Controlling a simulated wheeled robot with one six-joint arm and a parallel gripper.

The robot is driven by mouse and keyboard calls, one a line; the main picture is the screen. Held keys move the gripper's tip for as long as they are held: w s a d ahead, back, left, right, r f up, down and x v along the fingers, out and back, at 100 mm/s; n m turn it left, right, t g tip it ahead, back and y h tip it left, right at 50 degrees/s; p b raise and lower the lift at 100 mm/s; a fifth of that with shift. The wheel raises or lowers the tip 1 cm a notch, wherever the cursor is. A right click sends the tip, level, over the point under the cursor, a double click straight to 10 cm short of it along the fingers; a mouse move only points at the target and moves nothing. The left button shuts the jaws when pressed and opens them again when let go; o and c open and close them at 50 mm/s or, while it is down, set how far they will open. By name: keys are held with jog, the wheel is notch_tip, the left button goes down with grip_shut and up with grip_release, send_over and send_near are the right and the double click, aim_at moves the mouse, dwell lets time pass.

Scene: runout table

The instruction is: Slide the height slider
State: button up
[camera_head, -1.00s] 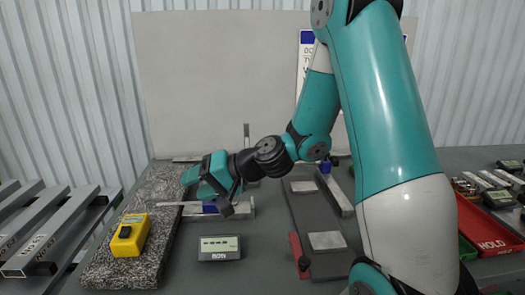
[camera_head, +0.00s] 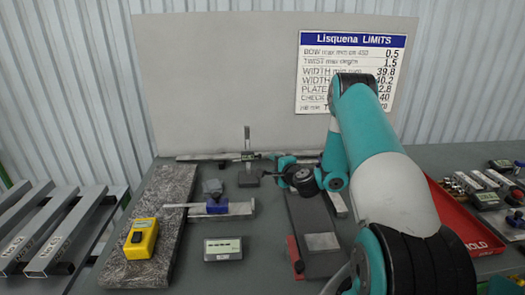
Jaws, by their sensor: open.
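The height gauge (camera_head: 247,138) stands upright at the back of the table, right of the granite slab. It has a thin vertical post on a dark base (camera_head: 248,180). Its small slider (camera_head: 246,156) sits on the lower part of the post, above the base. My gripper (camera_head: 268,167) is just right of the post, at about the slider's height, pointing left. It is open, with nothing seen between its jaws. I cannot tell whether it touches the slider; the jaws are small and partly hidden in this view.
A granite slab (camera_head: 165,200) with a yellow meter (camera_head: 141,238) lies left. A blue-and-grey measuring tool (camera_head: 217,208) and a grey display box (camera_head: 222,249) lie in front of the gauge. A dark plate (camera_head: 310,215) and red tray (camera_head: 460,225) are right. A limits board (camera_head: 352,70) stands behind.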

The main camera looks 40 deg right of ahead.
aim_at(247, 157)
jog(key=p+x, duration=0.3)
jog(key=x, duration=0.6)
jog(key=shift+w, duration=0.25)
jog(key=shift+f, duration=0.1)
grip_shut()
jog(key=shift+f, duration=0.1)
